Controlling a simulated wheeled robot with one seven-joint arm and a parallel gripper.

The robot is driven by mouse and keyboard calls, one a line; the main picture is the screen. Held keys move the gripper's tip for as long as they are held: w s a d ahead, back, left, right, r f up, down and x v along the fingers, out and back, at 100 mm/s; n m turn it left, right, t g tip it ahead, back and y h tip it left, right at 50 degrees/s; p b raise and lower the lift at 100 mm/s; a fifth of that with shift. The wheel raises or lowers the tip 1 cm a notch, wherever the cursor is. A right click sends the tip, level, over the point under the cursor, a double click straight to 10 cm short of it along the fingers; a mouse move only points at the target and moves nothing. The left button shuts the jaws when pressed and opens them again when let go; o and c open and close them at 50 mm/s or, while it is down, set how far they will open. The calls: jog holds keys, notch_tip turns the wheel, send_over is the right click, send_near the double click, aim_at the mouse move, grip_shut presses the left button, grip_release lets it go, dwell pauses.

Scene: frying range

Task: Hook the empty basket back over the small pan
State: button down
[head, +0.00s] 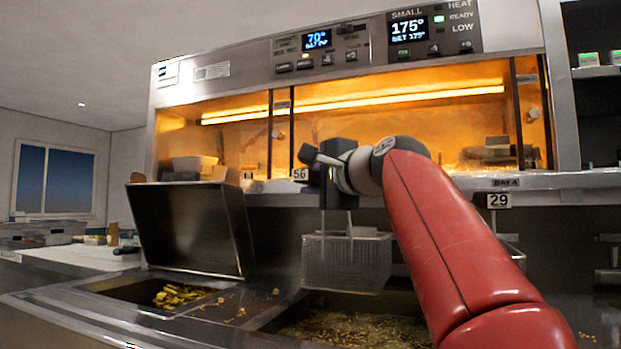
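The wire basket (347,263) hangs upright in mid-air below my gripper (335,192), over the right-hand pan. It looks empty through its mesh. Thin metal uprights run from the basket to the black gripper, which appears shut on its handle; the fingertips are small and partly hidden. The right-hand pan (290,322) holds murky oil with floating crumbs, and my red arm covers its right part. A panel (433,35) marked SMALL, showing 175° and READY, is at the upper right. The basket appears apart from the pan's rim.
A left-hand pan (110,287) holds yellow-green pieces, with a tilted metal lid (192,228) standing behind it. A shelf edge with tags 56 (299,174) and 29 (497,201) runs behind the basket, below a lit warming cabinet (400,115). Crumbs lie on the counter between the pans.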

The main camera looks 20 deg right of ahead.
jog(key=shift+f+b, duration=0.45)
jog(key=shift+f, duration=0.2)
dwell(0.7)
jog(key=c, duration=1.2)
grip_release()
jog(key=shift+o, duration=0.2)
jog(key=b+v, duration=0.1)
jog(key=v, duration=0.7)
jog(key=shift+b, duration=0.3)
